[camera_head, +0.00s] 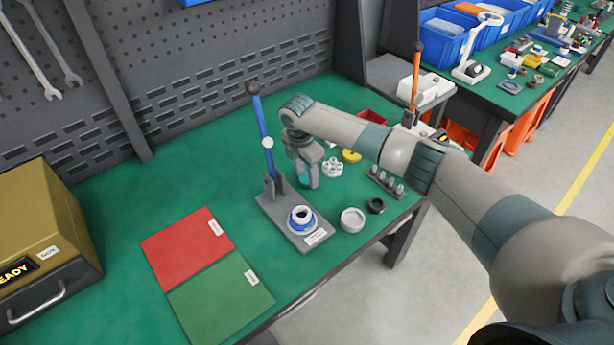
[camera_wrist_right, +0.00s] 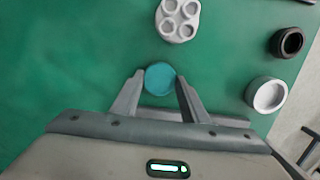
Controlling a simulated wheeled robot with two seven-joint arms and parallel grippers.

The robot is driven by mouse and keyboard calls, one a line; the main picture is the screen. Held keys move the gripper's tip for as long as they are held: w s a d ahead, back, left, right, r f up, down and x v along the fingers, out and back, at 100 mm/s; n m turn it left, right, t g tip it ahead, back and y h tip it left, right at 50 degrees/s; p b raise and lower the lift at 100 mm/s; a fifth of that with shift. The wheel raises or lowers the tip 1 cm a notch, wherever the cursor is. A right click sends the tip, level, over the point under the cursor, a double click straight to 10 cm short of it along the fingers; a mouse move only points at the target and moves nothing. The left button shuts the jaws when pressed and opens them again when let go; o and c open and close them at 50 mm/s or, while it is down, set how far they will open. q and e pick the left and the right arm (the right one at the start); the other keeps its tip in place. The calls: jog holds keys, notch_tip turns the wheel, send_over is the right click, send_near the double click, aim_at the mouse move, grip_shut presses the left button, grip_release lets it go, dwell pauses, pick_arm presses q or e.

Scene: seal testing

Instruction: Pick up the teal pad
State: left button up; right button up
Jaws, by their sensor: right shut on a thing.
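The teal pad (camera_wrist_right: 160,79) is a round disc between the two fingertips of my right gripper (camera_wrist_right: 157,86) in the right wrist view. The fingers touch it from both sides and are shut on it. In the head view my right gripper (camera_head: 307,184) points down at the green table, just right of the press with the blue lever, and only a small bit of the teal pad (camera_head: 303,174) shows beside the fingers. I cannot tell whether the pad is touching the table. My left gripper is not in view.
The grey press base (camera_head: 284,224) with its blue lever (camera_head: 264,130) stands close left of the gripper. A white holed part (camera_head: 333,167), white ring (camera_head: 352,219) and black ring (camera_head: 376,205) lie to the right. Red (camera_head: 185,245) and green (camera_head: 222,300) mats lie front left.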

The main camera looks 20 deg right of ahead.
aim_at(306, 178)
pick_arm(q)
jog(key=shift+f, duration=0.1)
pick_arm(e)
jog(key=shift+r, duration=0.15)
